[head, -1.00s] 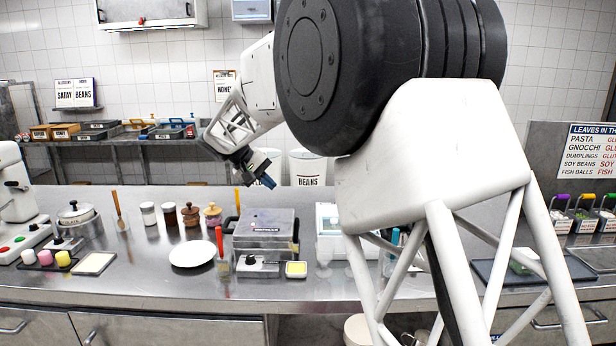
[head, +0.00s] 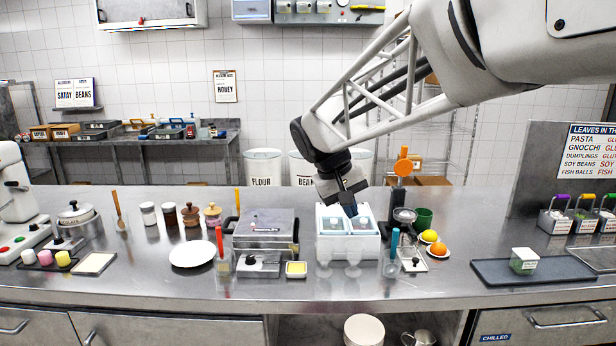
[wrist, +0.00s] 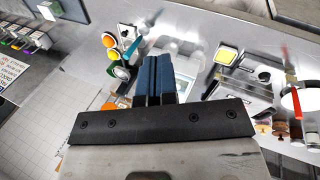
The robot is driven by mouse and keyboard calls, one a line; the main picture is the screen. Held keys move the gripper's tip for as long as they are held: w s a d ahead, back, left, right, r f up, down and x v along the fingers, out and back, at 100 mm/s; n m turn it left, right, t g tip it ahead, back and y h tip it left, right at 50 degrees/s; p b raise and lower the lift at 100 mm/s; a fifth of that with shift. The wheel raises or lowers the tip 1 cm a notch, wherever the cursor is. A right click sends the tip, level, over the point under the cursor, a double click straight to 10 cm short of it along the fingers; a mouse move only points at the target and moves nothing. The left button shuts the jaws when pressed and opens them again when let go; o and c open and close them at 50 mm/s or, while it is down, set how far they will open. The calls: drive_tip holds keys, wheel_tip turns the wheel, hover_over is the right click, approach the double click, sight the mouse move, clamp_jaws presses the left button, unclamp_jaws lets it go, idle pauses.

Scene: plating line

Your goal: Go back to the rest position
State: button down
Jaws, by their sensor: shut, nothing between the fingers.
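My gripper (head: 349,205) hangs over the steel counter (head: 170,290) in the head view, just above a white two-compartment container (head: 332,245). Its dark blue fingers are together with nothing between them. In the wrist view my gripper (wrist: 160,60) shows the two blue fingers side by side, and they hide part of the white container (wrist: 185,55) beyond them. My arm reaches in from the upper right of the head view.
A grey press (head: 265,235) and a white plate (head: 192,253) stand left of my gripper. An orange-topped tool (head: 403,168), a green cup (head: 424,217) and an orange (head: 438,250) stand right. A dark tray (head: 530,270) holds a small tub (head: 523,260).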

drive_tip(key=s+d+f+m+y, duration=0.1)
drive_tip(key=s+d+f, duration=0.2)
drive_tip(key=s, duration=0.7)
drive_tip(key=s+d+f+m+t+y, duration=0.1)
drive_tip(key=s+d+f, duration=0.2)
drive_tip(key=s, duration=0.7)
drive_tip(key=s+d+f+m+y, duration=0.1)
drive_tip(key=s+d+f+y, duration=0.1)
drive_tip(key=s, duration=0.8)
wheel_tip(320, 180, down, 2)
drive_tip(key=shift+d+f, duration=0.1)
drive_tip(key=shift+d, duration=0.75)
